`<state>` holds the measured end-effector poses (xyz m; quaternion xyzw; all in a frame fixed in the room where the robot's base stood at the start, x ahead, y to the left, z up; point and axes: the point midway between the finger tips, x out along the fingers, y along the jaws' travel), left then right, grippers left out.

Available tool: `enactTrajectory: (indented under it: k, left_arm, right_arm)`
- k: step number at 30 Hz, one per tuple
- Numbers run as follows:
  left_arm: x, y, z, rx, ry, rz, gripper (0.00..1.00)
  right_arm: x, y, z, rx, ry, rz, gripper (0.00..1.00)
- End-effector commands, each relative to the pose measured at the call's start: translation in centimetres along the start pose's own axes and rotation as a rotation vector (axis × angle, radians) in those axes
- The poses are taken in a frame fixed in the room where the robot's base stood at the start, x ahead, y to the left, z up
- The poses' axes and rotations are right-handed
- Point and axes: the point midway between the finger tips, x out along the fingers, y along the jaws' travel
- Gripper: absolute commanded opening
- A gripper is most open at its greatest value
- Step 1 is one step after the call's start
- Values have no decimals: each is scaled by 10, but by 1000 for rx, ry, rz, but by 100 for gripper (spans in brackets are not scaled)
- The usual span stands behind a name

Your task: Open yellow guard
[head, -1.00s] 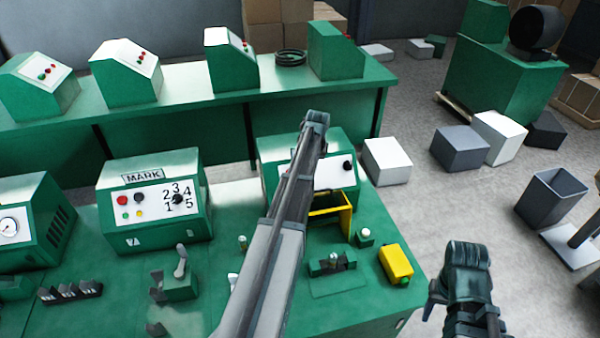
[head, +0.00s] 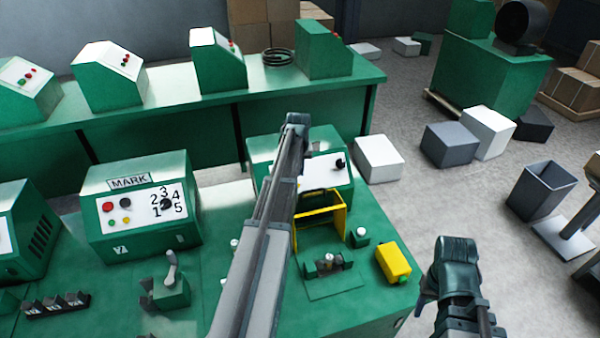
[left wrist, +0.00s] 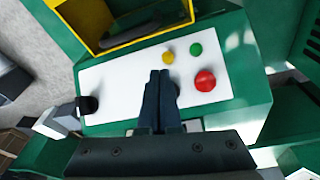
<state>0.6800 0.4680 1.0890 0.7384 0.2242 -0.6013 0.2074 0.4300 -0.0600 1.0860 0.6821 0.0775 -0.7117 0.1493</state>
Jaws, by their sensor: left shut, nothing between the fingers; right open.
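The yellow guard (head: 319,211) is a frame on the front of the right-hand green machine (head: 262,150), partly hidden by my left arm. In the left wrist view the guard (left wrist: 150,38) runs along the top, beyond the white panel (left wrist: 110,88). My left gripper (left wrist: 160,76) is shut and empty, its tips over this panel close to a yellow button (left wrist: 167,57), apart from the guard. I cannot tell whether the tips touch the panel. In the head view my left arm hides its fingers. My right gripper (head: 425,288) is open and empty, right of the bench, only partly visible.
Green (left wrist: 196,48) and red (left wrist: 205,80) buttons and a black knob (left wrist: 88,105) are on the panel. A yellow box (head: 393,262) and a small fixture (head: 328,262) stand before the machine. The MARK machine (head: 140,205) stands left.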

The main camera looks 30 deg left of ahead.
Motion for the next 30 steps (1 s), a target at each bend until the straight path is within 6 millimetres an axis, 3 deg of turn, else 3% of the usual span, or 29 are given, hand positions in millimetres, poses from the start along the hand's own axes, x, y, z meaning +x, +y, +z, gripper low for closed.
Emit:
enactTrajectory:
  k: [1, 13, 15, 19, 30]
  left_arm:
    - [15, 0, 1, 0, 0, 0, 0]
    - [74, 0, 1, 0, 0, 0, 0]
    - [57, 0, 18, 1, 0, 0, 0]
    - [52, 0, 34, 1, 0, 0, 0]
    - [51, 0, 38, 0, 0, 0, 0]
  right_arm:
    - [15, -1, -1, -2, 0, 0, 50]
    - [72, -7, -4, -10, 0, 2, 50]
    - [59, -5, -3, -10, 0, 2, 50]
    - [57, -5, -3, -10, 0, 2, 50]
    - [57, -5, -3, -10, 0, 2, 50]
